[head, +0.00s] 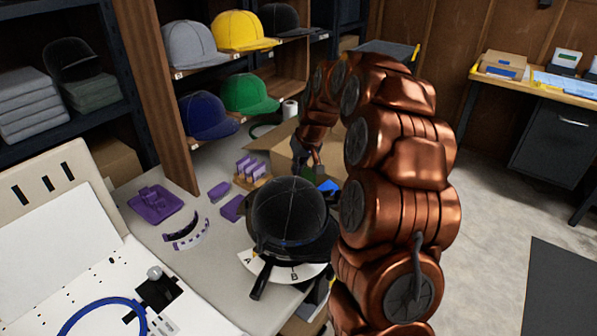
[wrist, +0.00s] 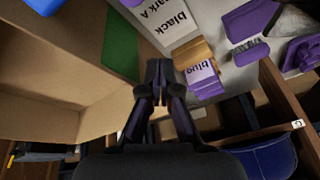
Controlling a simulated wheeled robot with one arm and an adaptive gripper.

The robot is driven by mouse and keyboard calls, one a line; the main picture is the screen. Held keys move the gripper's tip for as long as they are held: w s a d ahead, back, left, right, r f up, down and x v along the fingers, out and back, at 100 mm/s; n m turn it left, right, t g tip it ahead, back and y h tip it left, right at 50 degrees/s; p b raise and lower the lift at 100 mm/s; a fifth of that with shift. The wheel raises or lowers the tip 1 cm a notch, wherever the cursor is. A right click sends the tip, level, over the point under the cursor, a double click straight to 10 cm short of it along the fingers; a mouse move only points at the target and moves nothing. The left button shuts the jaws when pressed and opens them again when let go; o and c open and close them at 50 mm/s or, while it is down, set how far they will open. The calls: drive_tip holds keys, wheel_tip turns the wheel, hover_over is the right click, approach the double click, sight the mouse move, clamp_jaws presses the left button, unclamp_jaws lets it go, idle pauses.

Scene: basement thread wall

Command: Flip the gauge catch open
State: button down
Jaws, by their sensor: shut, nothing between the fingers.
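A black cap (head: 289,210) sits on a dark round stand on the grey table. A white curved plate (head: 312,270) marked A and B is under its front. A black lever (head: 262,279) sticks out toward the front between the two letters. I cannot tell for sure whether this lever is the gauge catch. My gripper (head: 310,168) is behind the cap, apart from the lever, near the cardboard box. In the wrist view my gripper (wrist: 157,68) is shut and empty, its fingertips together. Neither the cap nor the lever shows in the wrist view.
An open cardboard box (head: 284,148) stands behind the cap. A wooden holder with purple tags (head: 250,171), a purple tray (head: 156,203) and a curved purple strip (head: 187,234) lie to the left. A white machine (head: 60,250) fills the front left. Caps fill the shelves behind.

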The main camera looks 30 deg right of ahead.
drive_tip(key=v, duration=1)
drive_tip(key=shift+a+f, duration=0.1)
drive_tip(key=shift+a, duration=0.1)
